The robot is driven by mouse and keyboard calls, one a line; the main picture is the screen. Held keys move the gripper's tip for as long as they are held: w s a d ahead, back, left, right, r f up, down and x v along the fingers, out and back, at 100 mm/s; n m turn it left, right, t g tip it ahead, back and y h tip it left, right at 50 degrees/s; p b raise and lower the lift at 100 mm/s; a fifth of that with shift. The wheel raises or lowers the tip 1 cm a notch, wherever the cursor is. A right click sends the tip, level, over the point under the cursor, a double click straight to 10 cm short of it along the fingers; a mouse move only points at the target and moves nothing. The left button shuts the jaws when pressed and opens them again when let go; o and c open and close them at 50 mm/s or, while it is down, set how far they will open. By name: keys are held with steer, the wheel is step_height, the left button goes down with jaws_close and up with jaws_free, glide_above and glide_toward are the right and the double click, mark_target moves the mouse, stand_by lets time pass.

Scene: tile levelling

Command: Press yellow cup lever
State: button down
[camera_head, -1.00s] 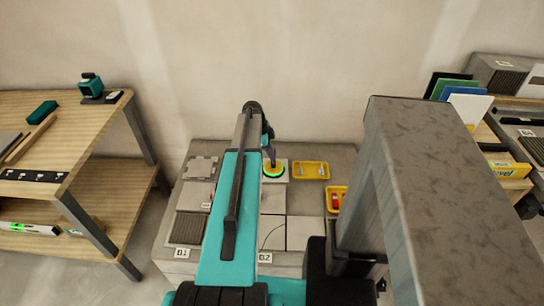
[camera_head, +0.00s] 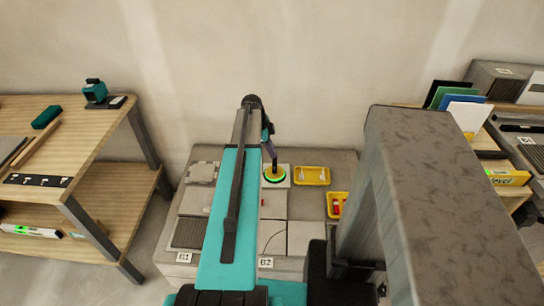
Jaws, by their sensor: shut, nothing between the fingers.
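The yellow cup (camera_head: 280,178) is a round yellow disc with a green ring, lying on a light tile on the grey work table (camera_head: 345,162). My gripper (camera_head: 274,165) is shut and points down at the cup's top from above. Its tip is at or just over the cup's middle; I cannot tell whether it touches. The cup's lever cannot be made out, as the gripper covers the middle of the cup.
A yellow tray (camera_head: 312,176) with small pieces sits right of the cup, and another yellow tray (camera_head: 337,205) with red pieces lies nearer. Several tiles lie around. A wooden bench (camera_head: 95,130) stands left; a shelf with coloured boards (camera_head: 460,97) stands right.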

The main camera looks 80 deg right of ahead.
steer(key=a+v, duration=0.1)
steer(key=v, duration=0.6)
steer(key=shift+r, duration=0.35)
steer(key=shift+w, duration=0.1)
